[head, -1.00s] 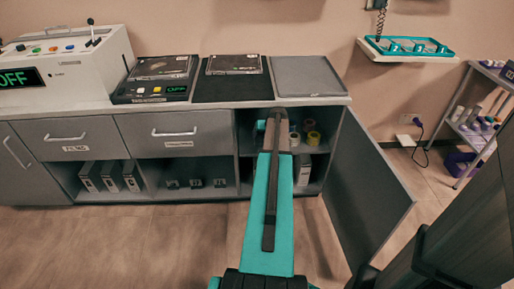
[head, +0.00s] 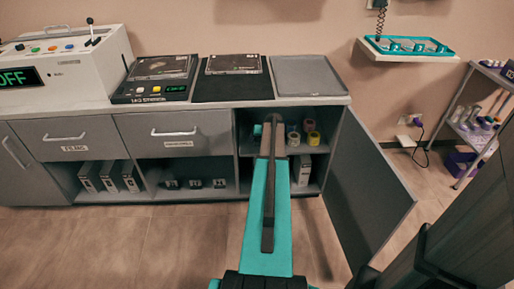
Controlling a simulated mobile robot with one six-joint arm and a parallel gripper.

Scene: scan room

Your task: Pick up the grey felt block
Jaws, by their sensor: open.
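I cannot make out the grey felt block in the head view. My arm reaches forward into the open cabinet compartment (head: 330,117) under the counter. The jaws of my gripper are hidden behind my own arm, inside or in front of that compartment. Part of the upper shelf is also covered by the arm.
Several small round containers, one yellow-topped (head: 313,137), stand on the shelf right of my arm. A box file (head: 303,170) stands below. The open cabinet door (head: 370,190) bounds the right side. A grey tray (head: 309,76) lies on the counter above.

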